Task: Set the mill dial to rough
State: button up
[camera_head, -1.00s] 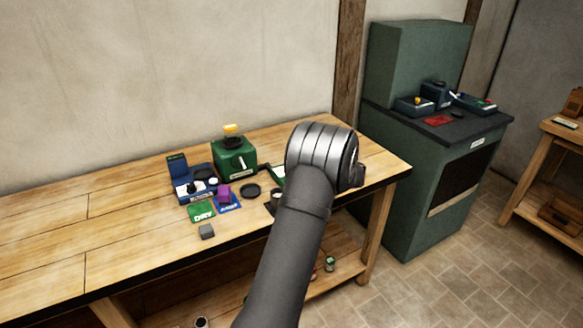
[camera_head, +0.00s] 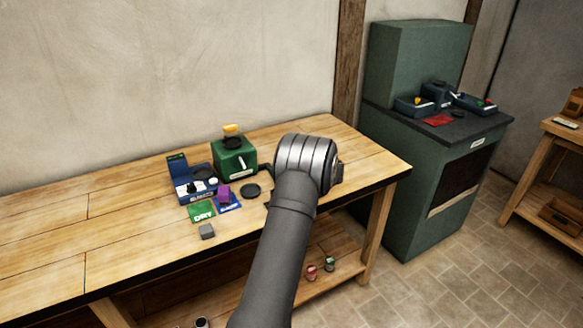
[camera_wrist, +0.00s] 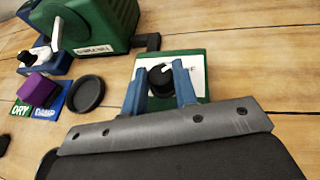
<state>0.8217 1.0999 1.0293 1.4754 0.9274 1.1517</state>
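The green mill (camera_head: 234,160) stands on the bench with a yellow-topped hopper and a white lever; it also shows in the wrist view (camera_wrist: 98,22). The mill dial, a round black knob (camera_wrist: 160,76) with a white mark, sits on a white-and-green plate (camera_wrist: 196,62) in the wrist view. The mark points to the upper right; the plate's lettering is partly hidden and too small to read fully. My gripper (camera_wrist: 160,72) has its two blue fingers apart, one on each side of the knob. I cannot tell whether they touch it. My arm hides the dial in the head view.
Left of the dial are a black round lid (camera_wrist: 86,93), a purple cube (camera_wrist: 38,90), and green DRY (camera_head: 202,212) and blue DAMP cards. The bench's left side is clear.

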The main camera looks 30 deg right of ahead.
jog(key=shift+c, duration=1)
jog(key=shift+n+y, duration=0.3)
jog(key=n+y, duration=0.1)
jog(key=n+g+y, duration=0.1)
jog(key=n+y, duration=0.1)
jog(key=shift+w+d, duration=0.1)
jog(key=shift+d, duration=0.2)
jog(key=shift+n+g+y, duration=0.8)
jog(key=shift+n+y, duration=0.1)
jog(key=shift+w+d+n+g+y, duration=0.1)
jog(key=shift+d+n+g+y, duration=0.05)
jog(key=shift+n+g+y, duration=0.9)
jog(key=o, duration=1)
